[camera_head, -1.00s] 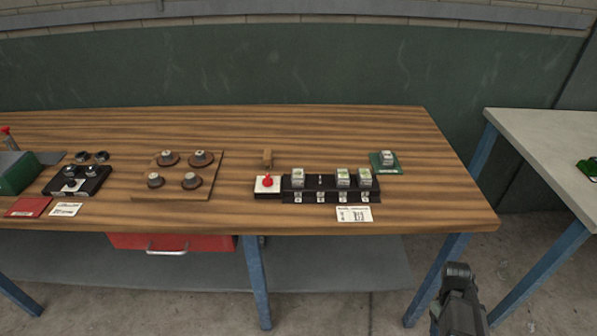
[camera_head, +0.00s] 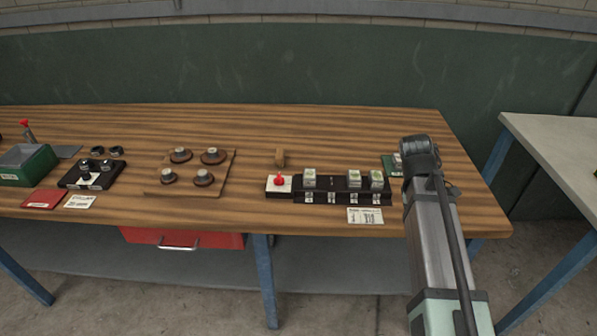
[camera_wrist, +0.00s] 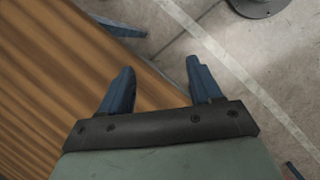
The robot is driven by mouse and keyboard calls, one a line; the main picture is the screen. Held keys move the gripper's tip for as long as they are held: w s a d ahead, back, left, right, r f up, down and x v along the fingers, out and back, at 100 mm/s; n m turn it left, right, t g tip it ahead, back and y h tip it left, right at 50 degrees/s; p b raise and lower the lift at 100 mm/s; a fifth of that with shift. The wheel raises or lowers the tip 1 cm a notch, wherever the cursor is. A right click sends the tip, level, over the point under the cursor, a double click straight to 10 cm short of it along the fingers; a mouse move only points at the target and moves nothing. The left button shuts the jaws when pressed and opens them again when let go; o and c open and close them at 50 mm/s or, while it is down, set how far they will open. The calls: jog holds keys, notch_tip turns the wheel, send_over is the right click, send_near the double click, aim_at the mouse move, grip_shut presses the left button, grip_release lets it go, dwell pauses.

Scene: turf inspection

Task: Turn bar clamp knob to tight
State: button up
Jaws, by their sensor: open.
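A red knob (camera_head: 280,178) sits on a white plate (camera_head: 271,187) at the left end of a long black bar block (camera_head: 341,184) on the wooden bench. I take this to be the bar clamp knob; its setting is too small to read. Several small white-and-green blocks stand on the bar, with one slot left empty. My gripper (camera_wrist: 158,68) is open and empty in the wrist view, its blue fingers apart over the bench edge and floor. In the head view my arm rises at the right, well right of the knob; the fingers cannot be made out there.
A printed card (camera_head: 365,216) lies before the bar, and a small wooden block (camera_head: 280,158) stands behind the knob. A green pad (camera_head: 388,163) is partly hidden by my arm. A board with round pieces (camera_head: 160,188) lies to the left. The bench behind the bar is mostly clear.

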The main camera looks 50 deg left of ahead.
jog(key=s+a+r+n, duration=0.2)
jog(key=a+r, duration=0.4)
jog(key=a, duration=0.4)
notch_tip(320, 180, up, 7)
jog(key=n+g+y, duration=0.1)
jog(key=n+y, duration=0.3)
jog(key=n, duration=0.2)
send_over(279, 176)
notch_tip(279, 176, down, 13)
jog(key=shift+a+f, duration=0.1)
jog(key=shift+f, duration=0.05)
jog(key=shift+c, duration=0.3)
jog(key=c, duration=1)
